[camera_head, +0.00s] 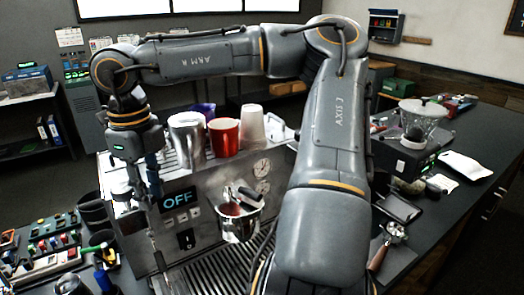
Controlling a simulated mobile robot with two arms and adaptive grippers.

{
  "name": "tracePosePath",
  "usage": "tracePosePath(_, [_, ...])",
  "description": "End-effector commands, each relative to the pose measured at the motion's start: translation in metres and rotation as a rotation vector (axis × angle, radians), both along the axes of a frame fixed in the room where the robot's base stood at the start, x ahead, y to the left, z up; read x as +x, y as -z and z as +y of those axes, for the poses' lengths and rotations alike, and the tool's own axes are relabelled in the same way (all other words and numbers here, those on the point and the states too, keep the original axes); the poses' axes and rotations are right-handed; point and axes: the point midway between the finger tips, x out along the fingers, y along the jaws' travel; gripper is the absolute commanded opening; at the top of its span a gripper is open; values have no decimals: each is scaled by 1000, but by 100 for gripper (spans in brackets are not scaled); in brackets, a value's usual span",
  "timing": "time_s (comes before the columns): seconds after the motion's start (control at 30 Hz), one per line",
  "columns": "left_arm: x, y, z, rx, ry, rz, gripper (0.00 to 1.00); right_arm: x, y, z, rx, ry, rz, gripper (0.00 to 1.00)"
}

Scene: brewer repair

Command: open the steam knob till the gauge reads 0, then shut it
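The brewer (215,190) is a metal machine in the middle, with a display (180,201) that reads OFF. Two small round gauges (262,167) sit on its front at the right; their needles are too small to read. My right gripper (147,197) points down at the brewer's left front corner, just left of the display. Its fingers reach the spot where a knob could be, but I cannot make out the steam knob there. Whether the fingers are shut on anything is unclear. A thin steam wand (160,255) hangs below. My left gripper is not in view.
A metal pitcher (187,138), a red cup (224,134) and pale stacked cups (252,125) stand on the brewer. A metal container (240,222) is at its front. A grinder (412,145) and portafilter (390,240) are at right. Tools clutter the left counter.

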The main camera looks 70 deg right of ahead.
Motion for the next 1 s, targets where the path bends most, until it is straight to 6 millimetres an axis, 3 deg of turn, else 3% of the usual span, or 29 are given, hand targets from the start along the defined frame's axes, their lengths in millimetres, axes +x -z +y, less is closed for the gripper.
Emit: tracePosePath(1.0, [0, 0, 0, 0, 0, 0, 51, 14, 0, -39, 1, -648, 0, 25])
